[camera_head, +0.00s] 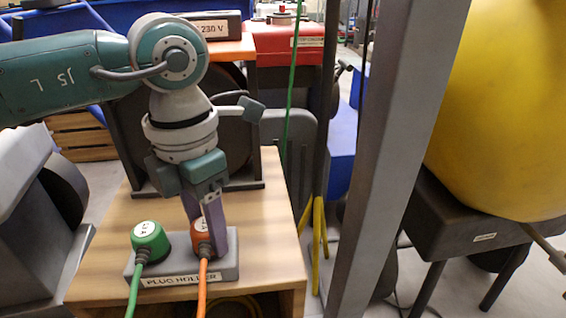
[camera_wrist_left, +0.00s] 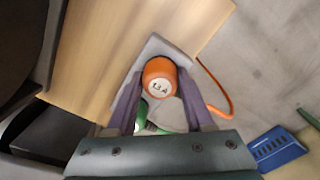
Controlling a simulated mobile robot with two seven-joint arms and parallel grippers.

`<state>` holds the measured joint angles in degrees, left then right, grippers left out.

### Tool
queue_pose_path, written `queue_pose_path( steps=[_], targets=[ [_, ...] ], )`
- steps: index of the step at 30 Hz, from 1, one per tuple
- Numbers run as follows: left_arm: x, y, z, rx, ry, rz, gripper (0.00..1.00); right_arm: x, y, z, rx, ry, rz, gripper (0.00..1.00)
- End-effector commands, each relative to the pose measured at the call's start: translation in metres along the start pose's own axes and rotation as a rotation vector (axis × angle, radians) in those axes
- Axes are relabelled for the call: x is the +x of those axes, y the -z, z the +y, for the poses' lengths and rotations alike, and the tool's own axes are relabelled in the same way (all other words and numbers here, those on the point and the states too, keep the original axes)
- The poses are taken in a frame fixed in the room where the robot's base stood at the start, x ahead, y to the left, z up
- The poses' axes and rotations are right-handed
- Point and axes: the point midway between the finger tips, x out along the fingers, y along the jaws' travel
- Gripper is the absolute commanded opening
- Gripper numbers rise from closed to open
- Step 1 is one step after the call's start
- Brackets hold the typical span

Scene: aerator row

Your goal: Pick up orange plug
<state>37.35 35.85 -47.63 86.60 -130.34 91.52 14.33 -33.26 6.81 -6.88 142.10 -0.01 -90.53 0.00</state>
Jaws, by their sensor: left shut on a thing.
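The orange plug (camera_head: 201,249) stands in the grey plug holder (camera_head: 228,262) on the wooden table, its orange cable running toward the front. My left gripper (camera_head: 208,225) points down over it, with its purple fingers on either side of the plug. In the left wrist view the orange plug (camera_wrist_left: 159,76) shows between the two fingers of the gripper (camera_wrist_left: 160,95), which is shut on it. The green plug (camera_head: 150,241) stands in the same holder, left of the orange one. It is partly hidden in the left wrist view (camera_wrist_left: 141,112). My right gripper is not in view.
The wooden table (camera_head: 107,232) has bare room left of the holder. A grey post (camera_head: 380,150) rises right of the table, and a large yellow tank (camera_head: 505,110) stands beyond it. A green cable (camera_head: 291,90) hangs behind the table. A blue object (camera_wrist_left: 272,148) lies at the lower right.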

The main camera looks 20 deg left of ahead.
Motion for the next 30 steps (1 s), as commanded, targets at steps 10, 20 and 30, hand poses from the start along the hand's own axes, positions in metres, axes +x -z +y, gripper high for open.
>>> queue_pose_path(
  steps=[10,20,30],
  targets=[
    [0.000,0.000,0.000,0.000,0.000,0.000,0.00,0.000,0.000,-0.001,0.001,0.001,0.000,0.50],
    [-0.011,-0.001,0.001,0.000,-0.001,-0.002,0.00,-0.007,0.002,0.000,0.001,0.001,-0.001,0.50],
    [-0.104,-0.001,0.001,0.001,-0.002,-0.005,0.00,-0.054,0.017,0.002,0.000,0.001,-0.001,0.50]
  ],
)
